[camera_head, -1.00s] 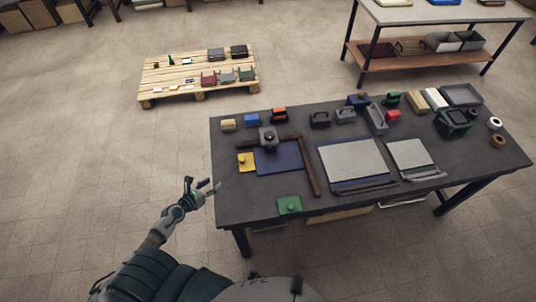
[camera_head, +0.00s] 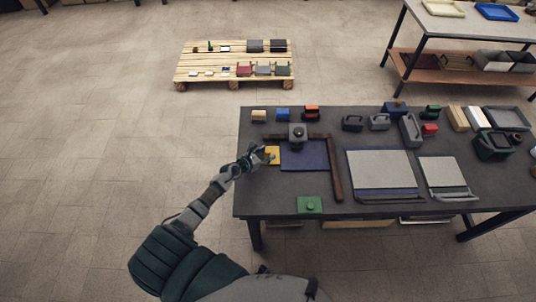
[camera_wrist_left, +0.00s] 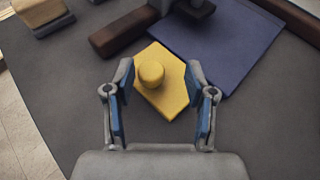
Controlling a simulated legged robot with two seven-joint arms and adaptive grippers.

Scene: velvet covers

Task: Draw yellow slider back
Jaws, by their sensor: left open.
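The yellow slider (camera_head: 272,152) is a flat yellow plate with a round knob (camera_wrist_left: 152,73) on top. It lies on the dark table beside the blue-purple panel (camera_head: 304,156), near the table's left edge. My left gripper (camera_head: 262,157) is at the slider, and its hand hides part of it in the head view. In the left wrist view the left gripper (camera_wrist_left: 160,88) is open, its two blue-padded fingers on either side of the knob with gaps showing. Whether they touch the plate I cannot tell. My right gripper is not in view.
A brown frame bar (camera_head: 337,170) and a grey block with a dark knob (camera_head: 298,134) border the blue panel. A green plate with a knob (camera_head: 310,205) lies at the front edge. Small coloured blocks (camera_head: 283,114) stand behind. Grey covered panels (camera_head: 381,172) lie to the right.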

